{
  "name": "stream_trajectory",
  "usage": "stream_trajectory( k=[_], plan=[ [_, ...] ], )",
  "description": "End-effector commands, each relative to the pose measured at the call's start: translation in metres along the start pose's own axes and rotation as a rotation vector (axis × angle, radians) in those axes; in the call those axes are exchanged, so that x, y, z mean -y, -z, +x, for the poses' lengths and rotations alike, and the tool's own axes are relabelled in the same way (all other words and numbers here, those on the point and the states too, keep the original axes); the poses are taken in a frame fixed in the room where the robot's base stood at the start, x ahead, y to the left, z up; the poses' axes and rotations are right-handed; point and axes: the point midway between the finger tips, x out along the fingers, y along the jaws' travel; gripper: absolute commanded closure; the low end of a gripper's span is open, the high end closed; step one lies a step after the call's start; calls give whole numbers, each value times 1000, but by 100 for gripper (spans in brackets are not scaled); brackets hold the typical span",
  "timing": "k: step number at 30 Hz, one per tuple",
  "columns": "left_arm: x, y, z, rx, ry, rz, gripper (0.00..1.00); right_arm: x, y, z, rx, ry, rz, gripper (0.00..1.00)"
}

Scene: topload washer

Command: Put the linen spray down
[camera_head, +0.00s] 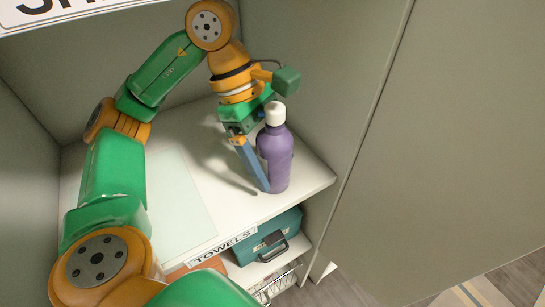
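The linen spray is a purple bottle with a white cap (275,158), upright at the right part of the white shelf (225,205), near its front edge. Its base appears to be on or just above the shelf surface. My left gripper (256,168) reaches down beside it from the upper left. One blue finger lies along the bottle's left side, touching or very close to it. The other finger is hidden, so I cannot tell whether the bottle is gripped. My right gripper is not in view.
A pale translucent panel or mat (180,200) covers the shelf's left part. A "TOWELS" label (222,244) is on the front edge. Below are a teal case (268,240) and a wire basket (278,283). Grey walls close in the shelf, including the right one (325,70).

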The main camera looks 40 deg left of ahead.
Motion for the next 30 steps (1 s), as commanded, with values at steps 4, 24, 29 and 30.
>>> stream_trajectory(
  k=[4, 24, 29, 30],
  plan=[
    [0, 0, 0, 0, 0, 0, 2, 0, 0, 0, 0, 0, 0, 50],
    [0, 27, -46, 0, -1, -9, 2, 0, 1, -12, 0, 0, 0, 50],
    [0, 64, -65, 1, 0, -10, 2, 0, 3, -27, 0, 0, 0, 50],
    [1, 72, -68, 1, 1, -9, 2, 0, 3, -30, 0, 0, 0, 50]
  ],
)
